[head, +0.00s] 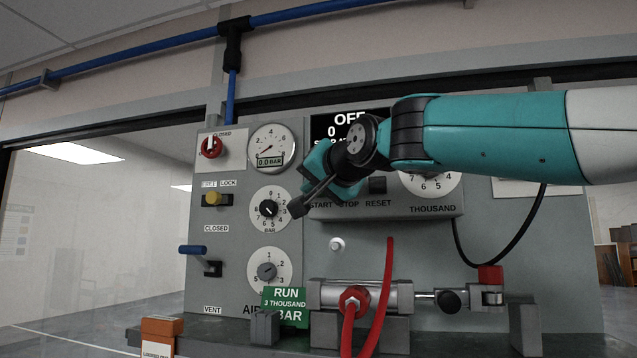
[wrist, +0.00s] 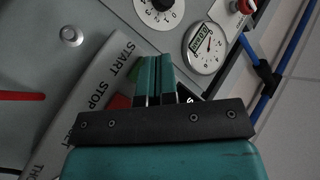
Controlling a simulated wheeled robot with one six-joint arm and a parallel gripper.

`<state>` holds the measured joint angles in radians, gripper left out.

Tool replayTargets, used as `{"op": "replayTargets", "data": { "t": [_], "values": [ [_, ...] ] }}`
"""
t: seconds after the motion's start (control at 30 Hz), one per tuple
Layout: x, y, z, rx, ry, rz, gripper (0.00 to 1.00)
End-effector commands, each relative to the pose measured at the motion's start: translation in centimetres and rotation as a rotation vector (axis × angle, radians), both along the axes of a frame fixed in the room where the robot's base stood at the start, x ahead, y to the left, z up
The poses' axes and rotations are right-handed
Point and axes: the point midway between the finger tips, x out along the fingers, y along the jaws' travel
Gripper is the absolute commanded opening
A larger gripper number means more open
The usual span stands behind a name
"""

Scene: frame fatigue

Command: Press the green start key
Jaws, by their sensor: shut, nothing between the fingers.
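The green start key (wrist: 134,72) shows as a small strip in the wrist view, beside the START label and partly covered by my gripper's fingers. My gripper (wrist: 154,62) is shut and empty, its teal fingers together in front of the key row. I cannot tell whether the fingertips touch the key. The red stop key (wrist: 119,102) is just beside the fingers, next to the STOP label. In the head view my gripper (head: 345,180) is in front of the control box (head: 430,211) and hides the start and stop keys. The black reset key (head: 377,185) is visible to its right.
A dark display (head: 348,120) above the keys reads OFF. Left of the keys are a pressure gauge (head: 272,146), dials (head: 270,208) and a red knob (head: 211,146). Below are a cylinder rig (head: 400,294), a red hose (head: 381,290) and a green RUN card (head: 286,306).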

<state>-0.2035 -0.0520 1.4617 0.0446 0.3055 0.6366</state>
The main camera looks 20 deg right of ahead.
Motion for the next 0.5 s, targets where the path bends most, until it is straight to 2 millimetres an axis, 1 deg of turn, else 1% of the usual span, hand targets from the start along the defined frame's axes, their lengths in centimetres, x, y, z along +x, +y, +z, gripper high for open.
{"op": "replayTargets", "data": {
  "t": [0.1,0.2,0.5],
  "values": [
    [0.87,-0.68,0.02,0.0,0.0,-0.002,0.0],
    [1.23,-0.92,-0.01,-0.001,0.0,0.0,0.0],
    [1.39,-1.05,-0.04,0.0,-0.001,0.001,0.0]
  ]
}}
